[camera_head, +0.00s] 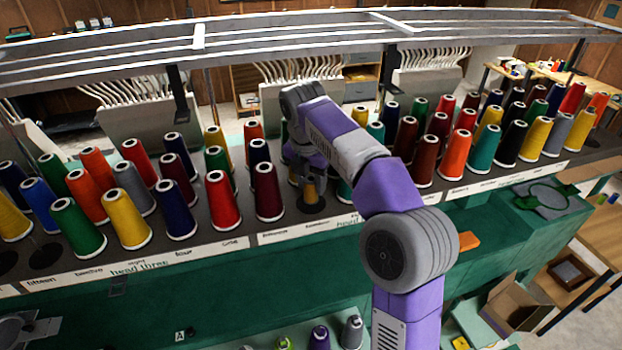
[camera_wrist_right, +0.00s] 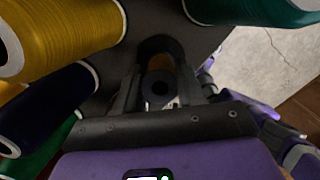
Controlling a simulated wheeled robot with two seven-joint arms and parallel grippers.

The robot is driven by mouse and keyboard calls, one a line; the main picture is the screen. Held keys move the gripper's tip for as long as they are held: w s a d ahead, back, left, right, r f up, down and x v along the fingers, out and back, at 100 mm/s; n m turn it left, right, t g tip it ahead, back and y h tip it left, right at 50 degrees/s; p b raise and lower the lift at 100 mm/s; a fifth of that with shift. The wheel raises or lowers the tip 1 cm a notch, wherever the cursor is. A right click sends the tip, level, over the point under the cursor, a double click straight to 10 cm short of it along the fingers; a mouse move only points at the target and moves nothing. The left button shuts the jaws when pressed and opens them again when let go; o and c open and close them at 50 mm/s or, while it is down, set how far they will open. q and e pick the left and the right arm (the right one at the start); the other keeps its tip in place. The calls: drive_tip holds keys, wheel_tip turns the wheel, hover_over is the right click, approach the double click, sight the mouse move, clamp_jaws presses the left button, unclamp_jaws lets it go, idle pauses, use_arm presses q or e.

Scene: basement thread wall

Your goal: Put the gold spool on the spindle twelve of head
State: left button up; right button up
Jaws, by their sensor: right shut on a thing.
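My right gripper (camera_head: 305,168) reaches down into the front row of the rack and is shut on a gold spool (camera_head: 310,191). The spool is upright, at or just above a dark round spindle base (camera_head: 312,207); I cannot tell if it touches. The fingers hide much of it. In the right wrist view, the spool's dark top (camera_wrist_right: 157,88) sits between the two fingers (camera_wrist_right: 158,95). The label strip (camera_head: 300,233) below is too small to read surely at this spot. My left gripper is not in view.
A maroon spool (camera_head: 268,192) stands just left of the held spool. A teal spool (camera_head: 345,185) stands to its right, partly behind my arm. Several spools fill the rows behind. An empty spindle base (camera_head: 46,256) shows at far left. A metal rail (camera_head: 290,45) runs above.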

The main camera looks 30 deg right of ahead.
drive_tip(key=shift+f, duration=0.3)
idle(0.5)
drive_tip(key=o, duration=1.1)
drive_tip(key=r, duration=0.5)
drive_tip(key=a+r, duration=0.1)
drive_tip(key=r, duration=0.1)
drive_tip(key=shift+s+r, duration=0.25)
drive_tip(key=shift+s, duration=0.1)
